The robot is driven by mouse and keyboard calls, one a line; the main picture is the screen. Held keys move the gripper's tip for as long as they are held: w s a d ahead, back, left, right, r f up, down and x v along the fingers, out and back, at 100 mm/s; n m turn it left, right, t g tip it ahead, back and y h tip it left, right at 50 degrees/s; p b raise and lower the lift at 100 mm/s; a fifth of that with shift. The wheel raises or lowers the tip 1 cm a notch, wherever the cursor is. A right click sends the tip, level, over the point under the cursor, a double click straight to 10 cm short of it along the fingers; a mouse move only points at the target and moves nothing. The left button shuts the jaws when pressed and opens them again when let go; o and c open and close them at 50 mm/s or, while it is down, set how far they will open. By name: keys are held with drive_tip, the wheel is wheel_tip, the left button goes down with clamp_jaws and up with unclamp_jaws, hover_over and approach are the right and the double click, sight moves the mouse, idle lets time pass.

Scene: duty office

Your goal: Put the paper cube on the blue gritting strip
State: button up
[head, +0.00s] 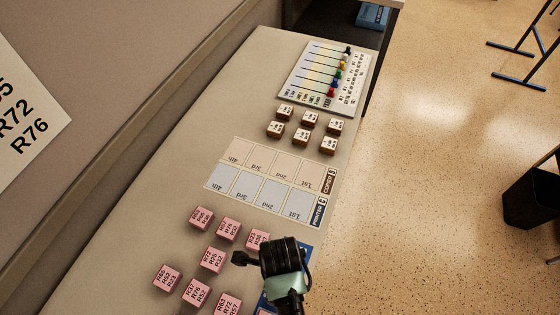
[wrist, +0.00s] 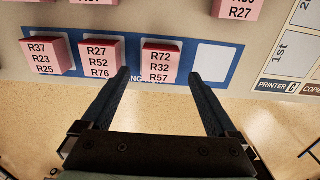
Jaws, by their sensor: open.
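The blue strip (wrist: 187,50) runs across the wrist view. Its printed name is mostly hidden. Three pink lettered cubes stand on it in a row: an R37 cube (wrist: 46,57), an R27 cube (wrist: 101,57) and an R72-R32-R57 cube (wrist: 160,63). A white square (wrist: 213,62) at its right end is bare. My gripper (wrist: 159,75) is open, with one fingertip on each side of the R72-R32-R57 cube; contact cannot be told. In the head view, my gripper (head: 243,259) covers much of the blue strip (head: 304,260). Which cube is the paper cube is not clear.
More pink cubes (head: 212,259) stand left of the strip. Pale printer and copier grids (head: 243,185) lie empty beyond it. Several tan cubes (head: 301,137) and a card with coloured pegs (head: 325,75) are farther back. The desk's right edge is close to the strip.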

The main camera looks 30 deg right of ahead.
wheel_tip(320, 180, up, 8)
drive_tip(key=shift+r, duration=0.2)
drive_tip(key=w+d+r+n+t+h, duration=0.15)
drive_tip(key=w+r+n+t, duration=0.45)
drive_tip(key=w+r, duration=0.7)
drive_tip(key=w+a+r+n+t, duration=0.2)
drive_tip(key=w+r+n+t, duration=0.25)
drive_tip(key=r, duration=0.65)
drive_tip(key=w+a+r+n+t, duration=0.2)
drive_tip(key=w+r+n+t, duration=0.3)
drive_tip(key=r, duration=0.5)
drive_tip(key=s+a+r+n+t, duration=0.1)
drive_tip(key=a+r+n+t, duration=0.15)
drive_tip(key=r, duration=0.55)
drive_tip(key=a+r+n+t, duration=0.1)
drive_tip(key=r+n+t, duration=0.2)
drive_tip(key=r, duration=0.6)
drive_tip(key=s+a+r+n+t, duration=0.1)
drive_tip(key=s+r+n+t, duration=0.2)
drive_tip(key=s+r, duration=0.2)
drive_tip(key=s+a+r+n+t+y, duration=0.1)
drive_tip(key=s+a+r+n+t, duration=0.1)
drive_tip(key=r, duration=0.8)
drive_tip(key=s+n+t, duration=0.1)
drive_tip(key=s+n, duration=0.1)
drive_tip(key=s, duration=0.1)
drive_tip(key=shift+s+a+r, duration=0.25)
drive_tip(key=shift+s+r, duration=0.05)
